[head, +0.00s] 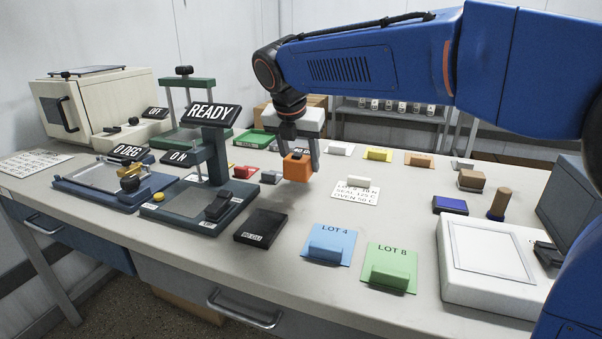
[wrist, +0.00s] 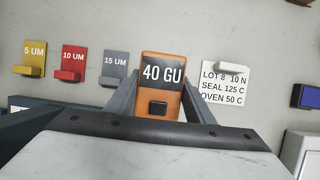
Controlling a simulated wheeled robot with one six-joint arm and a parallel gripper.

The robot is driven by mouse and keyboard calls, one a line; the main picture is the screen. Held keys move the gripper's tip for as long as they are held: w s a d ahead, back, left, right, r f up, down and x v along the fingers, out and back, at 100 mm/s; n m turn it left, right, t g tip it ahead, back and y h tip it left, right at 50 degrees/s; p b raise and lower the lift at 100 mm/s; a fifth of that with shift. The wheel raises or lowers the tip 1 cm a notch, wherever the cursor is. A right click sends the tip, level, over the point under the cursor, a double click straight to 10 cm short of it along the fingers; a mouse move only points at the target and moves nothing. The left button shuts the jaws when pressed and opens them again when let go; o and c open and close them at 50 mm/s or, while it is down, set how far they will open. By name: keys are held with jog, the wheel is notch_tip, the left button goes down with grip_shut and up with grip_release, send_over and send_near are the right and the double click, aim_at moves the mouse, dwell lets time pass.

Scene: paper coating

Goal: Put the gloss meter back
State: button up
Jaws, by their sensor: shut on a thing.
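The gloss meter (head: 296,169) is a small orange block. In the wrist view the gloss meter (wrist: 161,98) shows a dark display reading "40 GU" and a black button below it. My gripper (head: 297,160) is shut on its two sides. It holds the meter over the middle of the bench; whether the meter touches the bench cannot be told. A flat black block (head: 261,226) with a small, hard-to-read label lies at the bench's front, nearer the camera and left of my gripper.
The instrument with a "READY" sign (head: 213,114) stands left of the black block. The blue "LOT 4" card (head: 328,235) and green "LOT 8" card (head: 388,258) lie at the front. A white printed card (head: 370,193) lies right of my gripper. Yellow, red and grey "UM" tabs (wrist: 73,58) lie left in the wrist view.

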jog(key=shift+f, duration=1.75)
jog(key=o, duration=1.4)
jog(key=shift+f, duration=0.15)
jog(key=v, duration=1.2)
jog(key=shift+w, duration=0.1)
